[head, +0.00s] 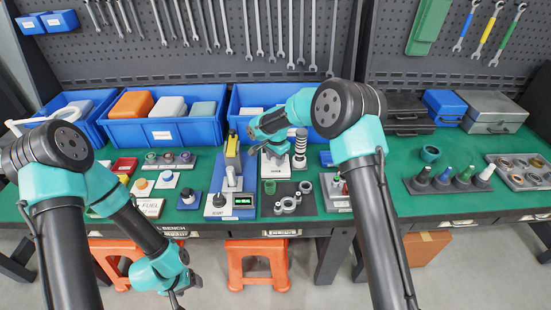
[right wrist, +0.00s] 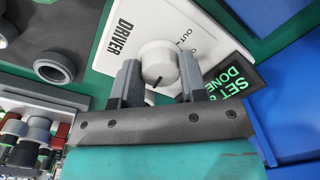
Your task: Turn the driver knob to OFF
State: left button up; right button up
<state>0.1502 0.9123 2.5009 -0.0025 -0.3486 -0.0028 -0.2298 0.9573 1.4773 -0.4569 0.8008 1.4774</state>
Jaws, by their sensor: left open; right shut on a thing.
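The driver knob (right wrist: 158,62) is a white round dial with a dark pointer mark on its side toward my gripper. It sits on a white panel (right wrist: 115,45) lettered DRIVER, with partly covered lettering beside the knob. My right gripper (right wrist: 160,80) is shut on the knob, one grey finger on each side. In the head view the panel (head: 277,170) stands mid-bench under my right gripper (head: 268,150), and the knob is hidden there. My left gripper (head: 180,298) is open, low in front of the bench, away from the panel.
A dark display (right wrist: 224,95) with green lettering, partly covered, adjoins the panel. A press-like device (head: 232,180) stands left of it and a grey post (head: 300,145) right of it. Blue bins (head: 170,130) line the back.

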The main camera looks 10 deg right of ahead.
jog(key=shift+n, duration=0.4)
jog(key=n, duration=1.4)
jog(key=shift+g, duration=0.3)
jog(key=n, duration=0.4)
jog(key=shift+n, duration=0.4)
jog(key=n, duration=0.4)
jog(key=shift+w, duration=0.1)
jog(key=o, duration=0.9)
